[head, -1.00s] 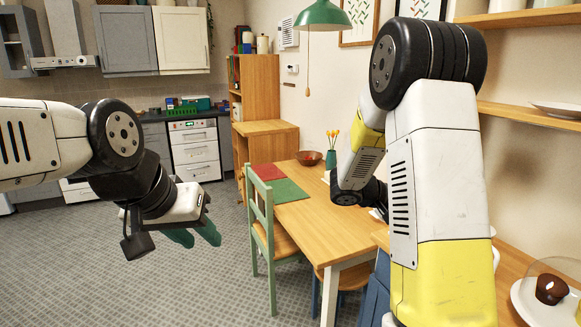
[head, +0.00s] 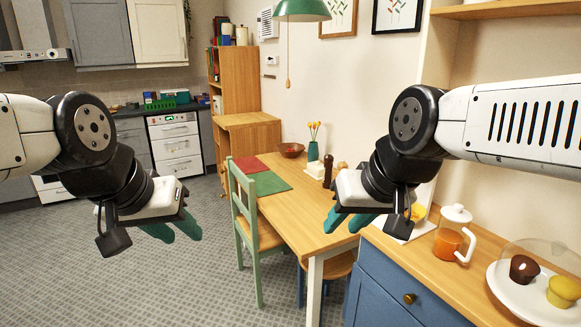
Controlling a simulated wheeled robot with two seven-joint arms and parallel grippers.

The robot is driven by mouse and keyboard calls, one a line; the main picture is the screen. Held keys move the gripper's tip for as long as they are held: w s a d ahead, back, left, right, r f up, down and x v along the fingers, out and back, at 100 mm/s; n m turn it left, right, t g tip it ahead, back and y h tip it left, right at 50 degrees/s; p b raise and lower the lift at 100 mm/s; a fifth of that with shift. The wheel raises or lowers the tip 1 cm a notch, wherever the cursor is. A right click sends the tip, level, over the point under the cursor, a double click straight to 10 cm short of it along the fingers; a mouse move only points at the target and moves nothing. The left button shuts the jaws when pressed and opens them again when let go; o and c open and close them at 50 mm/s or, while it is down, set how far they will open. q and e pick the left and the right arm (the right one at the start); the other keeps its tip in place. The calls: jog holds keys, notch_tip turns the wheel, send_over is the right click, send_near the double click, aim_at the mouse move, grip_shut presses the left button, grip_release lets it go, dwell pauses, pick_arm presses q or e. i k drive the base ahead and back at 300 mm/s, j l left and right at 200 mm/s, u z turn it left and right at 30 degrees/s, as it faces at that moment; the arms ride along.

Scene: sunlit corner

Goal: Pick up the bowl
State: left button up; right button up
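A brown bowl (head: 291,150) with something reddish inside sits at the far end of the wooden dining table (head: 300,218), near the wall. My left gripper (head: 175,231) hangs over the floor to the left of the green chair, well short of the bowl. Its teal fingers are apart with nothing between them. My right gripper (head: 348,221) is above the near right part of the table, also well short of the bowl. Its teal fingers are apart and empty.
A green chair (head: 243,210) stands at the table's left side. Red and green placemats (head: 268,183), a vase with yellow flowers (head: 313,151), a dark mill (head: 328,171) and a white butter dish (head: 315,171) are on the table. A blue counter (head: 385,290) with a jug (head: 452,236) is at right.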

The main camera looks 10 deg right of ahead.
aim_at(419, 212)
jog(key=i+z, duration=0.3)
jog(key=i, duration=0.25)
jog(key=i+j+z, duration=0.3)
jog(key=i, duration=0.2)
